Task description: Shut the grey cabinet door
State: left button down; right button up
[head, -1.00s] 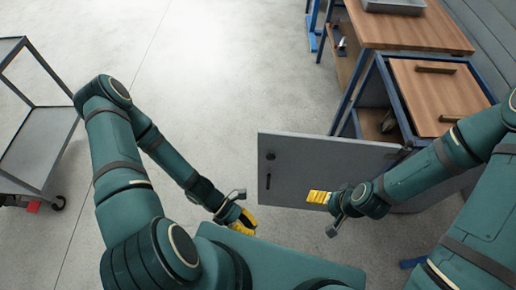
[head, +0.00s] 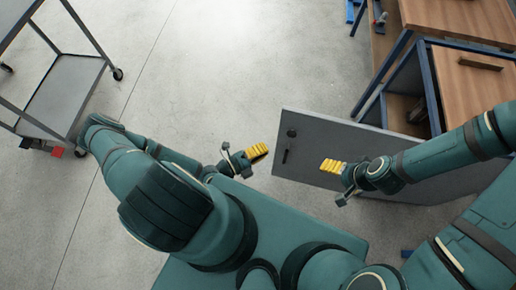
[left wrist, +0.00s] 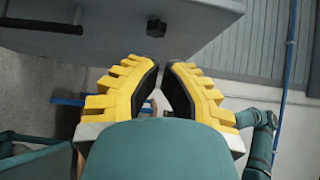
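The grey cabinet door (head: 330,145) stands wide open, reaching left from the cabinet (head: 431,62). Its black bar handle (head: 286,155) and dark knob (head: 291,132) are near its free edge; in the left wrist view the door (left wrist: 100,32) fills the upper left. My left gripper (head: 258,152) is just left of that free edge, apparently apart from it. Its yellow fingers almost meet in the left wrist view (left wrist: 162,68), with nothing between them. My right gripper (head: 332,166) overlaps the door's face in the head view; I cannot tell whether it touches or how far its fingers are spread.
The cabinet's open interior (head: 404,112) shows behind the door. A wooden workbench (head: 455,20) is at the upper right. A grey wheeled cart (head: 66,95) is at the left. The concrete floor between cart and door is clear.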

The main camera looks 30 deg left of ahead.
aim_at(288, 128)
pick_arm(q)
jog(key=w+d, duration=0.1)
jog(key=w, duration=0.1)
jog(key=w+d, duration=0.1)
jog(key=w, duration=0.2)
jog(key=w+b, duration=0.1)
jog(key=w, duration=0.1)
jog(key=shift+w+d, duration=0.4)
jog(key=shift+w+a, duration=0.1)
jog(key=shift+w, duration=0.4)
jog(key=shift+a, duration=0.1)
